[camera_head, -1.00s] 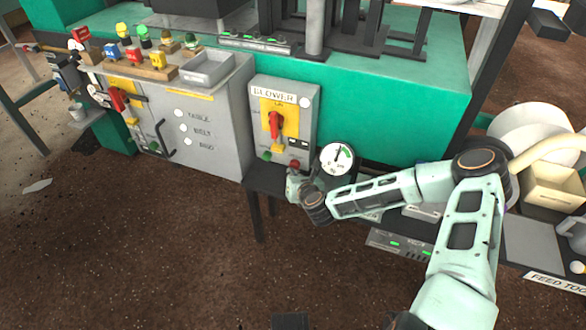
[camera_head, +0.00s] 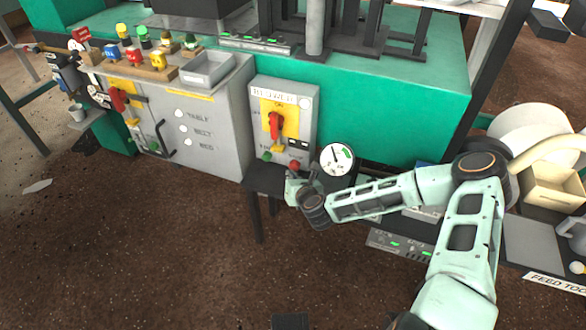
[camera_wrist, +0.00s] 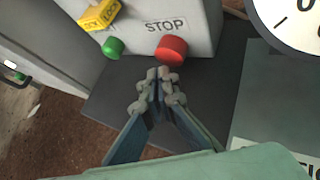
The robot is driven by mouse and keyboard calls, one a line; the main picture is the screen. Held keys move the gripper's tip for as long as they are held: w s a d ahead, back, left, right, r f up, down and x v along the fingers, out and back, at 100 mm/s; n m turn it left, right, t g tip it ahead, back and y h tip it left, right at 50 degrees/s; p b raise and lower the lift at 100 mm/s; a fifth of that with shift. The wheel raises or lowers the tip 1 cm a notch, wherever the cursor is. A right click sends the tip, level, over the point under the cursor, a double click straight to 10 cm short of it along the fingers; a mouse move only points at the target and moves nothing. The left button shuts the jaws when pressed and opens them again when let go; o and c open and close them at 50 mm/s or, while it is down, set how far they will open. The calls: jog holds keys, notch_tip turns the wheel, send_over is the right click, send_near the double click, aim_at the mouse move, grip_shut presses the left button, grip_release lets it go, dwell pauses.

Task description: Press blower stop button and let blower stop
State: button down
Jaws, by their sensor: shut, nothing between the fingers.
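The grey blower box (camera_head: 262,95) stands in the middle of the head view, with a red handle (camera_head: 275,124) on a yellow plate. Its red stop button (camera_head: 294,165) is low on the right, under the word STOP in the wrist view (camera_wrist: 172,49). A green button (camera_wrist: 113,47) sits left of it. My gripper (camera_wrist: 158,74) is shut and empty. Its fingertips are right by the lower edge of the red button in the wrist view; I cannot tell whether they touch. In the head view my gripper (camera_head: 293,183) is just below the button.
A round white gauge (camera_head: 337,159) stands close to the right of the blower box. A yellow tag (camera_wrist: 100,15) hangs above the green button. A dark shelf (camera_head: 262,181) lies under the box. A grey cabinet (camera_head: 222,120) stands to the left.

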jog(key=shift+s+a, duration=0.1)
jog(key=shift+s, duration=0.2)
jog(key=shift+s+a+p, duration=0.1)
jog(key=shift+s+a, duration=0.15)
jog(key=shift+s, duration=0.5)
jog(key=shift+s+a+p, duration=0.1)
jog(key=shift+s+a, duration=0.2)
jog(key=shift+s, duration=0.45)
jog(key=shift+s+a+p, duration=0.1)
jog(key=shift+s+a, duration=0.15)
jog(key=shift+s, duration=0.5)
